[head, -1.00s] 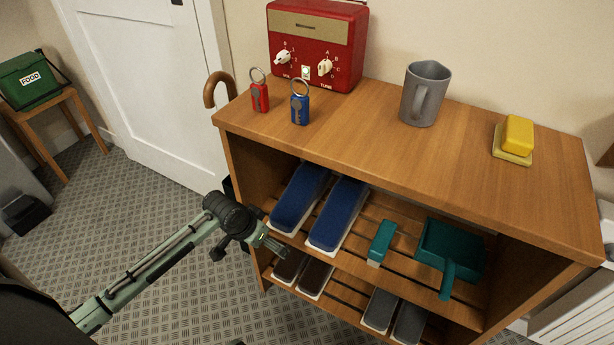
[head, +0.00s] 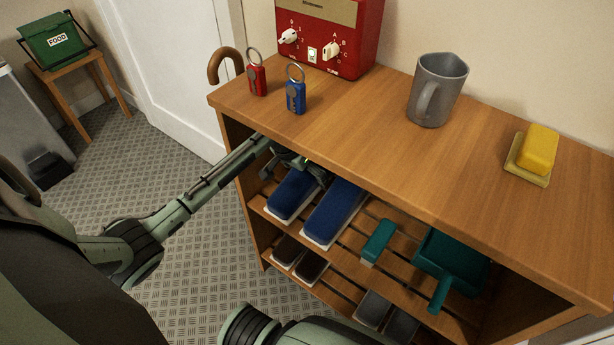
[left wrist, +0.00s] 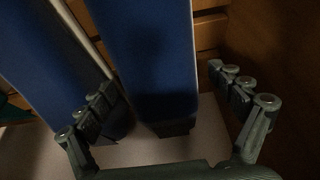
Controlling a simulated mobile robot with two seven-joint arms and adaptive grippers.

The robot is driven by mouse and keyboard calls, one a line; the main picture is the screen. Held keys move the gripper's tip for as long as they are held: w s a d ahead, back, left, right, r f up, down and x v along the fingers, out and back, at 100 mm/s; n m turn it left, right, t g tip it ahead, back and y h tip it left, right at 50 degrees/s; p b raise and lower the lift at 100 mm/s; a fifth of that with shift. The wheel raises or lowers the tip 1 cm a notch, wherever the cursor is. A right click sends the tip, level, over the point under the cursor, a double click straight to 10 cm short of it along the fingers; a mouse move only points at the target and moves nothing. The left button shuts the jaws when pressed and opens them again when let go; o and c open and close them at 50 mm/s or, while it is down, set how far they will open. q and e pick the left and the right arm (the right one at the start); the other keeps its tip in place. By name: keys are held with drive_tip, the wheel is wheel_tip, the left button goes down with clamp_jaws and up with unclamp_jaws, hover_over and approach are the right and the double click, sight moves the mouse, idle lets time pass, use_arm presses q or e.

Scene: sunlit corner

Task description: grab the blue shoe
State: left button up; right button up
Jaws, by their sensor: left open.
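Two blue shoes with white soles lie side by side on the upper rack inside the wooden shelf unit: the left blue shoe (head: 291,195) and the right blue shoe (head: 334,212). My left gripper (head: 308,168) reaches in under the top board, over the far ends of the shoes, and partly hides them. In the left wrist view my open gripper (left wrist: 165,85) has one finger on each side of the middle blue shoe (left wrist: 148,50), apparently the left one. The other blue shoe (left wrist: 40,60) lies to its left. My right gripper is out of view.
The unit's top board (head: 350,125) overhangs the shoes; its side wall (left wrist: 275,60) is close to one finger. A teal brush (head: 379,242) and teal dustpan (head: 450,262) lie to the right. Dark shoes (head: 300,262) lie below. A mug (head: 437,90) and key tags stand on top.

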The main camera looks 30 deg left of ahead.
use_arm(q)
drive_tip(key=shift+w+d+f, duration=0.1)
drive_tip(key=shift+w+f, duration=0.45)
drive_tip(key=c, duration=1.5)
